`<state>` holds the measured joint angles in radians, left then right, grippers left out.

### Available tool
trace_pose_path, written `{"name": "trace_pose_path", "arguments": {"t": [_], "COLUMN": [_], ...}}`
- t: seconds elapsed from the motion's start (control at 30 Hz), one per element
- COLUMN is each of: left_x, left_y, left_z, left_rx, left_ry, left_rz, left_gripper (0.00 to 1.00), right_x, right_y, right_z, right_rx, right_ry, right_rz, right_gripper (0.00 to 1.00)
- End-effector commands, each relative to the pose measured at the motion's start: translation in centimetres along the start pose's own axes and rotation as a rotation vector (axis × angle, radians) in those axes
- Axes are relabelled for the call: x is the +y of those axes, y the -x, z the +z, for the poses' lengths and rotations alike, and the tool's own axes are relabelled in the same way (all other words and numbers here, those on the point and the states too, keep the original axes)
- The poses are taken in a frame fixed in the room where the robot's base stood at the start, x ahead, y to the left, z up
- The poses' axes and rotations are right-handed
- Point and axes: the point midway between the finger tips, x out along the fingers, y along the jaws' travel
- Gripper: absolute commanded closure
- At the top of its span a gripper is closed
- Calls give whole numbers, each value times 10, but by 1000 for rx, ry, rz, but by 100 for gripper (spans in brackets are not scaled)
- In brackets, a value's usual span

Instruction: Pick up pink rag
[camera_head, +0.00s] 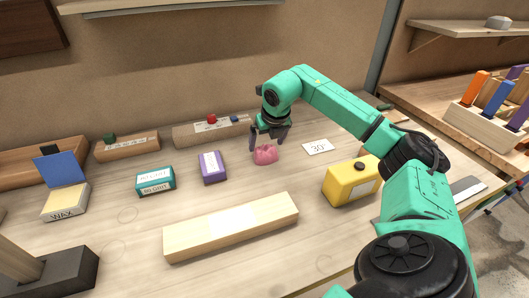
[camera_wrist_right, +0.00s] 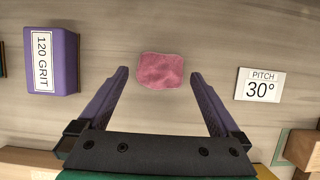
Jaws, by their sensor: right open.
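The pink rag (camera_head: 265,154) lies crumpled on the wooden workbench, right of the purple block in the head view. In the right wrist view the rag (camera_wrist_right: 160,71) lies ahead of and between the two fingertips, with bench showing on both sides. My right gripper (camera_head: 270,135) is open and empty, pointing down just above and behind the rag in the head view. Its spread fingers also show in the right wrist view (camera_wrist_right: 160,72). My left gripper is not in view.
A purple 120 grit block (camera_wrist_right: 51,62) stands left of the rag and a "Pitch 30°" card (camera_wrist_right: 259,85) lies right. A long pale wood block (camera_head: 232,226) lies in front, a yellow can (camera_head: 345,187) front right, and a teal box (camera_head: 155,181) further left.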

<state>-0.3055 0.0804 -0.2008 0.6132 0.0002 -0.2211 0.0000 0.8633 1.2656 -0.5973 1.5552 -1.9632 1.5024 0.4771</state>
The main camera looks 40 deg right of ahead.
Motion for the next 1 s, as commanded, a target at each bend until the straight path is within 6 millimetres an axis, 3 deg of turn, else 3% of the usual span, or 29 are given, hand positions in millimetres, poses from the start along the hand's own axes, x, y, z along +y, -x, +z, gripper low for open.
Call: {"name": "trace_pose_path", "arguments": {"t": [0.2, 0.43, 0.47, 0.6, 0.63, 1.0], "left_x": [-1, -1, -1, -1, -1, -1], "left_y": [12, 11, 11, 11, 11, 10], "left_z": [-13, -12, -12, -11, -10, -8], "left_rx": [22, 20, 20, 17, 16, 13], "left_ry": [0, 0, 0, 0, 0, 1], "left_rz": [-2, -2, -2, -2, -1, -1], "left_gripper": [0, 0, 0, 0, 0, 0], "right_x": [-1, -1, -1, -1, -1, -1], "right_y": [-38, -45, -45, -45, -45, -40], "right_z": [-1, -1, -1, -1, -1, 1], "right_rx": [4, 0, 0, 0, 0, -2], "right_ry": [0, 1, 1, 1, 1, 0], "right_rz": [-1, -1, -1, -1, -1, 0], "right_gripper": [0, 0, 4, 57, 62, 62]}}
